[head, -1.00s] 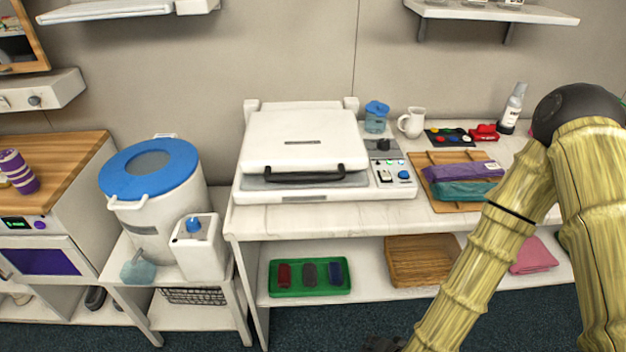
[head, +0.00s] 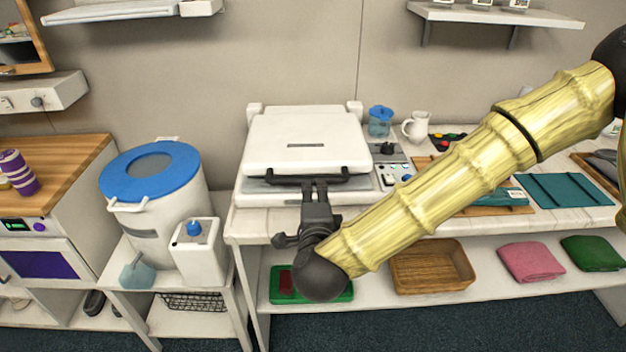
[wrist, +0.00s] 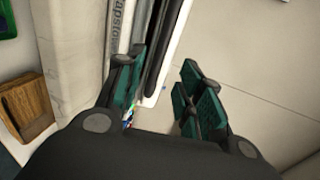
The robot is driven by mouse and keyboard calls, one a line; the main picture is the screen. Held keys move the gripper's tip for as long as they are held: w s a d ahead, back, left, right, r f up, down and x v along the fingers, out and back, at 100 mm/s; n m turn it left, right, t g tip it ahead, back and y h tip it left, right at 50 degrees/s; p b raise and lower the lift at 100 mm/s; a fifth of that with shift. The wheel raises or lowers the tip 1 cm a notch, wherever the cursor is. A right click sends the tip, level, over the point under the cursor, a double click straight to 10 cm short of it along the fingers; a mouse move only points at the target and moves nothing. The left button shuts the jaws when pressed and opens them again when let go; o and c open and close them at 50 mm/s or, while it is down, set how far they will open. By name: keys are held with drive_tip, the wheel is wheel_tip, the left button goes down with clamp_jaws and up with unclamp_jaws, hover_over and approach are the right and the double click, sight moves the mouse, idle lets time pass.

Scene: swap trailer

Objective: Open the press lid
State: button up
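The white press (head: 304,150) stands on the counter with its lid (head: 305,138) down. A dark handle (head: 345,176) runs along the lid's front edge. My gripper (head: 315,186) is at the front of the press, by the middle of this handle, and covers part of it. In the wrist view my gripper (wrist: 163,92) is open, with green-padded fingers apart. The dark handle (wrist: 158,55) shows between and just beyond the fingers, with the white lid (wrist: 225,45) to its right. Whether a finger touches the handle I cannot tell.
The control panel (head: 394,168) is right of the press. A blue-lidded jar (head: 380,122) and a white pitcher (head: 416,126) stand behind it. A white drum with a blue lid (head: 150,171) is at left. A green tray (head: 341,292) and a basket (head: 431,266) are on the shelf below.

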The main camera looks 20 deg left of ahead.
sight(313, 182)
drive_tip(key=p+x, duration=0.1)
drive_tip(key=x, duration=0.8)
clamp_jaws()
